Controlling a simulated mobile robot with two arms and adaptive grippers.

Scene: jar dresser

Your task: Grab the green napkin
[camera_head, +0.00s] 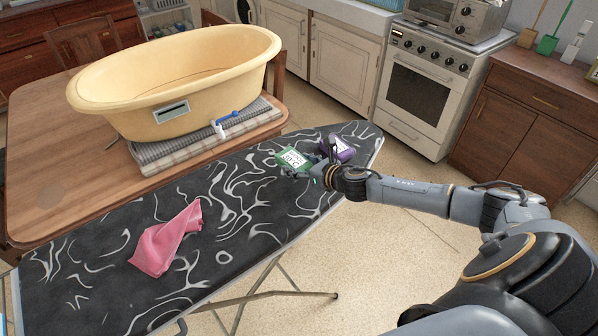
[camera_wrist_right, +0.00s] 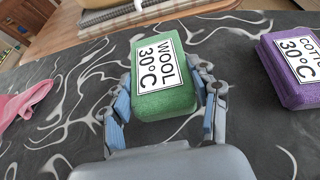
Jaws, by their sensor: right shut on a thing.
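The green napkin (camera_head: 291,159) is a folded green block with a white label on the ironing board. In the right wrist view the same green napkin (camera_wrist_right: 165,85) has a label reading "WOOL 30°C". My right gripper (camera_head: 309,170) is at its near side. In the right wrist view the fingers of my right gripper (camera_wrist_right: 166,98) are on both of its sides, shut on it. I cannot tell whether it is lifted off the board. My left gripper is not in view.
A purple folded block (camera_wrist_right: 295,65) with a white label lies to the right of the green one. A pink cloth (camera_head: 168,240) lies on the black patterned ironing board (camera_head: 105,290). A yellow tub (camera_head: 160,95) stands on folded cloths on the wooden table (camera_head: 60,170).

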